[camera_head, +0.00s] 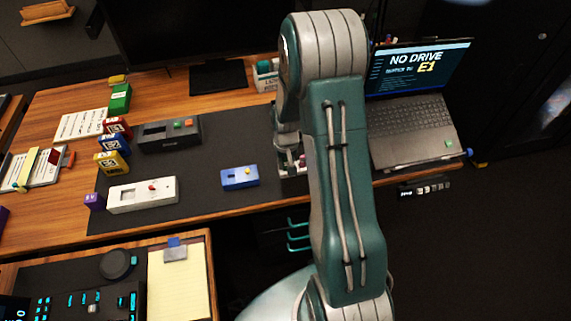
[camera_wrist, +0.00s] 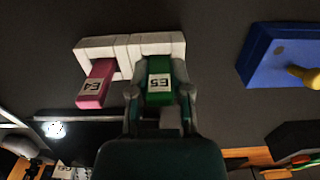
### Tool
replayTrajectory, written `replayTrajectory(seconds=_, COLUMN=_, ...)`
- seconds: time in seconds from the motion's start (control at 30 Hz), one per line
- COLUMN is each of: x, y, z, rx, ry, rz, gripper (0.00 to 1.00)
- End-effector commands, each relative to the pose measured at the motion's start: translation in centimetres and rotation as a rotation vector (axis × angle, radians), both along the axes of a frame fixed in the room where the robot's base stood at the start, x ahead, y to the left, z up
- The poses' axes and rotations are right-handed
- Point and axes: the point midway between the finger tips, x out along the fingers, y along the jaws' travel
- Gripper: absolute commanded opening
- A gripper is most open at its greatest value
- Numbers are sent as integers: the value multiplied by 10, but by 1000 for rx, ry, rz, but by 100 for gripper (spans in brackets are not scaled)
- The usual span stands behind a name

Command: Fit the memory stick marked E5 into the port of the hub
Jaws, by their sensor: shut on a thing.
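The green memory stick marked E5 (camera_wrist: 158,72) is between the fingers of my gripper (camera_wrist: 160,93) in the wrist view, its label upside down. Its far end overlaps a white slotted block (camera_wrist: 95,47); I cannot tell how deep it sits or whether it touches. A pink stick marked E4 (camera_wrist: 97,84) stands at the slot just left of it. In the head view my arm hides most of that spot; part of the white block (camera_head: 291,172) shows beside the arm. I cannot tell for sure whether this block is the hub.
A blue box with a yellow knob (camera_head: 240,178) stands close by on the dark mat. A white box with a red knob (camera_head: 143,194) and a grey box (camera_head: 170,134) are further left. A laptop (camera_head: 415,125) stands right of my arm, showing "NO DRIVE" and "E1".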

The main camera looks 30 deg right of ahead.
Motion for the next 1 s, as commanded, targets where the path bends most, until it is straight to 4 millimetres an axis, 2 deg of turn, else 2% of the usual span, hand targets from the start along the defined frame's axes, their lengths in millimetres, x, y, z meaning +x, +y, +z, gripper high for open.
replayTrajectory(seconds=0.17, x=1, y=0, z=10, rx=-1, ry=-4, rz=-1, gripper=7)
replayTrajectory(seconds=0.33, x=-1, y=0, z=35, rx=-1, ry=-5, rz=-1, gripper=7)
replayTrajectory(seconds=0.77, x=-50, y=-1, z=92, rx=-2, ry=-4, rz=-2, gripper=7)
replayTrajectory(seconds=1.0, x=-92, y=-1, z=110, rx=-2, ry=-2, rz=-3, gripper=7)
